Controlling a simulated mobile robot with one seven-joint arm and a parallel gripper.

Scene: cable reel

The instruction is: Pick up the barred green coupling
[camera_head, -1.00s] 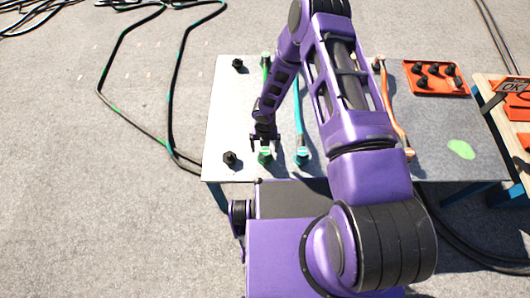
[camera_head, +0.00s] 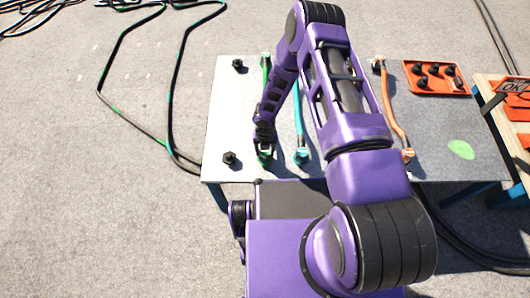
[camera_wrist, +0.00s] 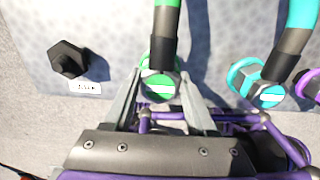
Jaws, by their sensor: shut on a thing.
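The green coupling (camera_wrist: 158,86) with a white bar on its end face sits at the end of a green hose, below a black sleeve, in the wrist view. In the head view the coupling (camera_head: 265,161) is at the near edge of the table, partly covered by my gripper (camera_head: 264,146). In the wrist view the two grey fingers of my gripper (camera_wrist: 160,92) are on either side of the coupling, shut on it. Whether it is clear of the table cannot be told.
A teal coupling (camera_wrist: 262,90) is close on the right, with a purple coupling (camera_wrist: 309,86) beyond it. A black fitting (camera_wrist: 68,58) stands to the left beside a small label. An orange hose (camera_head: 390,105) and an orange tray (camera_head: 410,85) are farther right on the table.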

